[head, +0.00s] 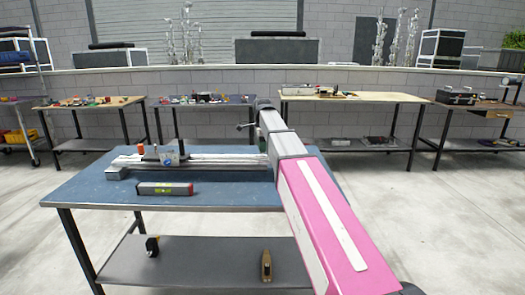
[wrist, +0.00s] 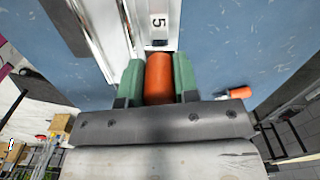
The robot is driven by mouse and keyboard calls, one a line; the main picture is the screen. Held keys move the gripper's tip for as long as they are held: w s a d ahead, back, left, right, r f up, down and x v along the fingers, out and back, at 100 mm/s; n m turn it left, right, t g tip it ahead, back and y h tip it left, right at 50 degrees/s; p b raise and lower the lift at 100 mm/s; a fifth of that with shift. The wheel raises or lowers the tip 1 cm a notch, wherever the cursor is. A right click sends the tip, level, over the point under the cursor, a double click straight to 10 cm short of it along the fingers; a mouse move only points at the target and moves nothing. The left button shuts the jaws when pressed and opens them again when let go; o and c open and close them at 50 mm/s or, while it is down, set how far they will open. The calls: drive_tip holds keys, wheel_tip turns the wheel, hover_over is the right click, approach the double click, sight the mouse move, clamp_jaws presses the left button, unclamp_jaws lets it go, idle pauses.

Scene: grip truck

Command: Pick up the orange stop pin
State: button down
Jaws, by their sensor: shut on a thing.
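The orange stop pin (wrist: 159,80) shows in the wrist view as a short orange cylinder between the green fingers of my gripper (wrist: 158,67). The fingers are shut on it, one on each side. It sits at the end of a pale metal rail (wrist: 107,25), close to a white label marked 5 (wrist: 158,21). I cannot tell whether the pin is clear of the rail. In the head view my arm hides the pin and the fingers. The rail (head: 225,160) lies along the blue table (head: 90,190) there.
A second orange piece (wrist: 238,92) lies right of my gripper in the wrist view. In the head view, a small orange piece (head: 141,150) is at the rail's left end, and a grey bar with green label (head: 164,189) lies in front. The table's front left is clear.

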drive_tip(key=r, duration=0.2)
drive_tip(key=shift+s+a+r, duration=0.2)
drive_tip(key=shift+a+r, duration=0.05)
drive_tip(key=shift+r, duration=0.1)
drive_tip(key=s+a+r, duration=0.6)
drive_tip(key=a, duration=0.2)
wheel_tip(320, 180, up, 8)
drive_tip(key=shift+s+a, duration=0.35)
drive_tip(key=shift+s, duration=0.05)
idle(0.4)
